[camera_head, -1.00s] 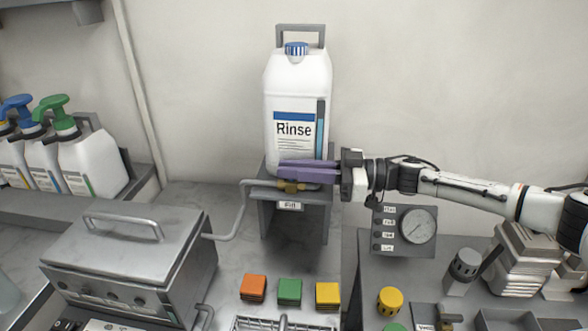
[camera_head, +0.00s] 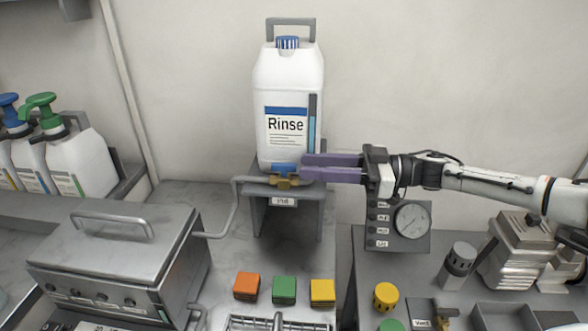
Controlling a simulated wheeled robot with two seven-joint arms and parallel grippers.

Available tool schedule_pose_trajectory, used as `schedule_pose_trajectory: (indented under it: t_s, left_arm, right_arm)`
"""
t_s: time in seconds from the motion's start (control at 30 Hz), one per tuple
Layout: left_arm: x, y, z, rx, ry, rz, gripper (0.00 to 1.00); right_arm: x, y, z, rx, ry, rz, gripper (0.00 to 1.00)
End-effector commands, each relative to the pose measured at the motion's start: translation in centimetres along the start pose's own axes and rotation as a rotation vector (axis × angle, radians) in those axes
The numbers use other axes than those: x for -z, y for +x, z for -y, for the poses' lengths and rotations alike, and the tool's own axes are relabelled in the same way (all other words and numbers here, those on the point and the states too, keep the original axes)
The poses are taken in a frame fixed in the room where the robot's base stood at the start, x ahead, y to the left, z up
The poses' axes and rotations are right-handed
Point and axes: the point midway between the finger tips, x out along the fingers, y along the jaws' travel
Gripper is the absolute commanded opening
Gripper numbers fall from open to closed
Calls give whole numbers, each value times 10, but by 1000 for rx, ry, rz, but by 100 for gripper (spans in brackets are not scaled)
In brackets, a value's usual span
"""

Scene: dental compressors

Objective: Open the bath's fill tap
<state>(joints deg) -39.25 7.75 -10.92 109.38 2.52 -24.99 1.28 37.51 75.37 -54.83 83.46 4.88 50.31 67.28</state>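The fill tap (camera_head: 285,181) is a brass valve with a blue handle (camera_head: 285,169). It sits at the front of the grey stand under the white Rinse bottle (camera_head: 287,110), above a small label. A grey pipe (camera_head: 232,208) runs from it to the steel bath (camera_head: 120,250), whose lid is shut. My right gripper (camera_head: 302,168) comes in from the right with its purple fingers just right of the blue handle. A narrow gap shows between the fingers and nothing is seen held. I cannot tell whether the tips touch the handle. My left gripper is out of view.
Orange (camera_head: 246,287), green (camera_head: 284,289) and yellow (camera_head: 322,291) blocks lie in front of the stand. Pump bottles (camera_head: 80,160) stand on the left shelf.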

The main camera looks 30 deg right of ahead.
Motion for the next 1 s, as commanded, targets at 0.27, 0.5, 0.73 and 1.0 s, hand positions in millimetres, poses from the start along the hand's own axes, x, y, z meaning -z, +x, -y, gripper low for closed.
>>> schedule_pose_trajectory:
  t_s: [0.27, 0.5, 0.73, 1.0]
  left_arm:
    - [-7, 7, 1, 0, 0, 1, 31]
    - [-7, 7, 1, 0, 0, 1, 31]
    - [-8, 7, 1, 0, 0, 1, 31]
    - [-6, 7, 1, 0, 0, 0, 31]
  right_arm:
    - [-1, -37, 0, 0, -1, 0, 30]
    - [1, -41, 0, 1, -1, -1, 30]
    - [1, -41, 0, 1, -1, -1, 30]
    - [0, -41, 0, 1, -1, -1, 30]
